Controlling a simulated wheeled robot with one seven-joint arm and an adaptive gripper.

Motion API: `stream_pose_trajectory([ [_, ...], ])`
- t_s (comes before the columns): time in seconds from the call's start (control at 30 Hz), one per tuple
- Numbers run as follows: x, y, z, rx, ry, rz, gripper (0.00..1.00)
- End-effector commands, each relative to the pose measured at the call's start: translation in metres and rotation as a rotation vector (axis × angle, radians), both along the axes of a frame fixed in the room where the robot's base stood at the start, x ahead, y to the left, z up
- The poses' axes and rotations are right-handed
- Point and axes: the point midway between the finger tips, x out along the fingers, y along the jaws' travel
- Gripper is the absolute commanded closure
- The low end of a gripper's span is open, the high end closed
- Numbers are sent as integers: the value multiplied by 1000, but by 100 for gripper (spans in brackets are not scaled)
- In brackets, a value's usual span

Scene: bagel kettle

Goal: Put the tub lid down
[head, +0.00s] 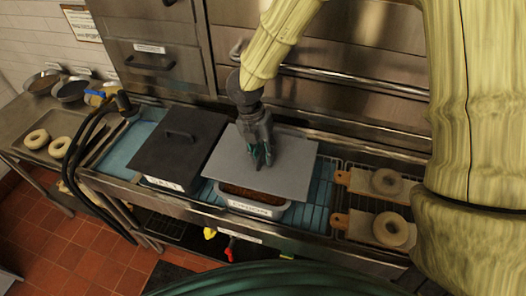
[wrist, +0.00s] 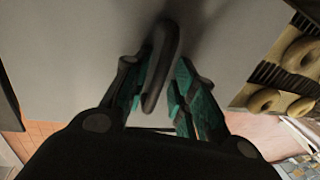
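The tub lid (head: 285,165) is a flat grey sheet with a dark bar handle (wrist: 163,65). It lies over the open tub (head: 250,208), whose brown contents show under the lid's front edge. The lid looks raised or set back from the tub's front rim; the exact gap is hard to tell. My gripper (head: 262,160) points down at the lid's middle. In the wrist view, its green-padded fingers (wrist: 160,85) stand on both sides of the handle and look closed on it. The lid fills most of that view.
A second tub with a dark lid (head: 180,145) stands close on the left. To the right, bagels (head: 391,229) lie on boards over a wire rack. A blue surface (head: 125,150) shows at far left, with a black hose (head: 85,130) beside it. Steel oven doors (head: 330,50) rise behind.

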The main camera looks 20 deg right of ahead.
Motion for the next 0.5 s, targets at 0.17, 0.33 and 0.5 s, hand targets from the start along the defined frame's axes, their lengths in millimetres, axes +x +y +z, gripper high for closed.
stream_pose_trajectory([
  [0.17, 0, 0, -1, 1, 1, 0, 69],
  [0.33, -1, 0, -1, 1, 1, 0, 69],
  [0.5, 0, 0, 2, 0, 0, 0, 69],
])
